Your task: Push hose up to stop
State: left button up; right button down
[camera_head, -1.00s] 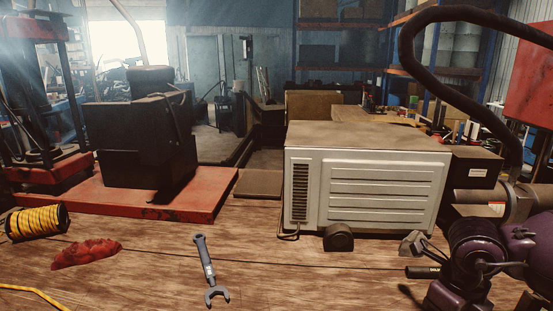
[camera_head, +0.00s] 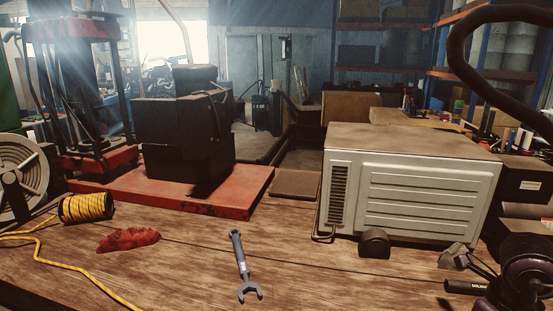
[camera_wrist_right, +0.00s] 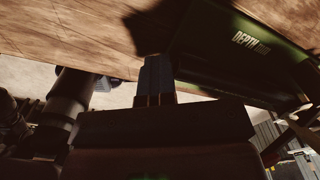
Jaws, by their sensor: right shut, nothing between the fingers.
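A thick black hose (camera_head: 475,70) arches at the upper right of the head view and runs out of the frame; I cannot tell whether it is the task's hose. A dark panel marked "DEPTH" (camera_wrist_right: 252,42) lies at the upper right of the wrist view; the rest of its lettering is unclear. My right gripper (camera_wrist_right: 155,65) is shut and empty, its fingers together beside this panel, with a small gap or contact that I cannot judge. In the head view part of my purple right arm shows at the lower right. My left gripper is in no view.
A white ribbed machine (camera_head: 415,190) stands on the wooden bench. A grey wrench (camera_head: 240,265), a red rag (camera_head: 128,240) and a yellow cord spool (camera_head: 86,207) lie to its left. A black block (camera_head: 183,135) stands on a red plate (camera_head: 215,200). The front middle bench is mostly clear.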

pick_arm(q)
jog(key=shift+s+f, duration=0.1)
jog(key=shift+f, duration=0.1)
pick_arm(e)
jog(key=shift+w+a, duration=0.1)
jog(key=shift+a, duration=0.3)
jog(key=shift+r, duration=0.1)
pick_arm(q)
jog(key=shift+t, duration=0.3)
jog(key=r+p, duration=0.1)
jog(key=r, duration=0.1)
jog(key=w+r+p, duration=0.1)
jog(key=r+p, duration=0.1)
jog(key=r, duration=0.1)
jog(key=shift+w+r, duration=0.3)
pick_arm(e)
notch_tip(320, 180, up, 8)
